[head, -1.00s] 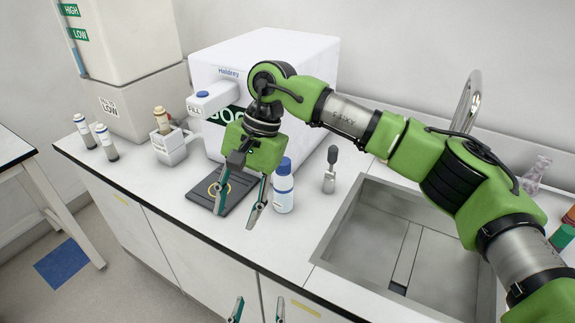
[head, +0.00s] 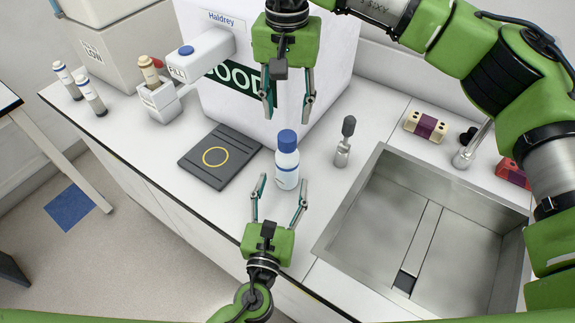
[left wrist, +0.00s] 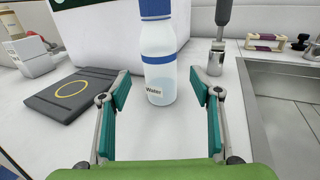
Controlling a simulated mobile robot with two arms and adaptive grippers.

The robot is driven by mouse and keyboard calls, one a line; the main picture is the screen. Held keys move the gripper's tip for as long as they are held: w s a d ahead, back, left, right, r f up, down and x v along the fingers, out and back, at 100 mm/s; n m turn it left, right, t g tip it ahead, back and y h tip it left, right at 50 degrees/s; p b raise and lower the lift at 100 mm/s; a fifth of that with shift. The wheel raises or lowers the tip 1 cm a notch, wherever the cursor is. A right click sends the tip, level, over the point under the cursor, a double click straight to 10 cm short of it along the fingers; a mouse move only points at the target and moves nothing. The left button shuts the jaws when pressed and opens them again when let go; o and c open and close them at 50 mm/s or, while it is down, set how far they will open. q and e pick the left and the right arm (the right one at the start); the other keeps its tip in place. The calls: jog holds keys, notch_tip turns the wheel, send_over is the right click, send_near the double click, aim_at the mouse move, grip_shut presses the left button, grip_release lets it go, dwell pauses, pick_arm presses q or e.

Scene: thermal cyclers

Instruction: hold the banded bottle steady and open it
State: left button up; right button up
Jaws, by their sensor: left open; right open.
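The banded bottle (head: 287,165) is white with a blue cap (head: 287,140) and a blue band, and stands upright on the counter. In the left wrist view the bottle (left wrist: 159,65) shows a "Water" label and stands just beyond and between the fingertips. My left gripper (head: 279,190) is open, in front of the bottle, its fingers pointing at it. The left fingers also show in the left wrist view (left wrist: 166,92). My right gripper (head: 288,108) is open and empty, pointing down above and behind the cap. Neither gripper visibly touches the bottle.
A dark pad with a yellow ring (head: 240,167) lies left of the bottle. A grey-handled tool (head: 344,145) stands to its right, beside the sink (head: 345,205). A white Haldrey machine (head: 235,100) stands behind. Capped vials (head: 90,95) stand at the far left.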

aim_at(285, 175)
pick_arm(q)
jog(key=w, duration=0.4)
jog(key=w+d, duration=0.1)
jog(key=w, duration=0.1)
jog(key=shift+w+d, duration=0.1)
jog(key=shift+w, duration=0.25)
grip_shut()
